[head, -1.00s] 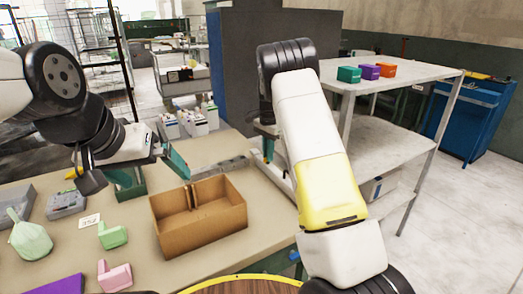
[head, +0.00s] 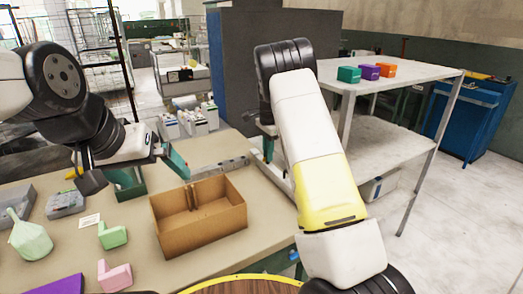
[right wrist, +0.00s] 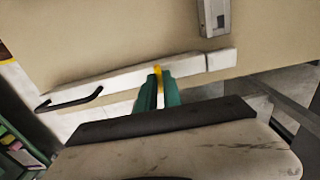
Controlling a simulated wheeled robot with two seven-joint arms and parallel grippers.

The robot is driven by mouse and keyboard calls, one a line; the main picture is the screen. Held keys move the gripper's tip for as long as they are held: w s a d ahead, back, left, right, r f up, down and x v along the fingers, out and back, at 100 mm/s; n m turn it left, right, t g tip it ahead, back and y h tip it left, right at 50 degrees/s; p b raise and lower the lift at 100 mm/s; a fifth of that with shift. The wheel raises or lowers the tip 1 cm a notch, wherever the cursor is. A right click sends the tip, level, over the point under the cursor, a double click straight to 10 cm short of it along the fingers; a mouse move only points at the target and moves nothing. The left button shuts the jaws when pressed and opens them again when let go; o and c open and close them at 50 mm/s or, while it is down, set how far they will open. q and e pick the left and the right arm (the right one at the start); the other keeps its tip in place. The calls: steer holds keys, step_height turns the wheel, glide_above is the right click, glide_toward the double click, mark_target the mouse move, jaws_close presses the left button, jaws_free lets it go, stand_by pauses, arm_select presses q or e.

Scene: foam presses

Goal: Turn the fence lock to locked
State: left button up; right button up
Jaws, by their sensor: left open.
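In the right wrist view, a narrow yellow piece (right wrist: 158,72), which looks like the fence lock's lever, stands upright against a long white fence bar (right wrist: 115,85). My right gripper (right wrist: 158,82) has its two green fingers close together on either side of it, with the piece between them. The lower part of the piece is hidden by the fingers. In the head view my right gripper is hidden behind my own arm. My left gripper (head: 153,172) is open and empty, with its fingers wide apart above the table's left part.
A black handle (right wrist: 70,100) sits left on the fence bar and a grey box (right wrist: 214,18) above it. The table (head: 130,265) carries a cardboard box (head: 215,222), green and pink blocks and a scoop (head: 30,238). A white shelf rack (head: 405,75) stands right.

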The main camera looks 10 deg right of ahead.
steer(key=o, duration=0.4)
steer(key=shift+c, duration=0.2)
steer(key=shift+r, duration=0.1)
step_height(320, 180, up, 7)
steer(key=shift+f, duration=0.1)
steer(key=shift+r, duration=0.4)
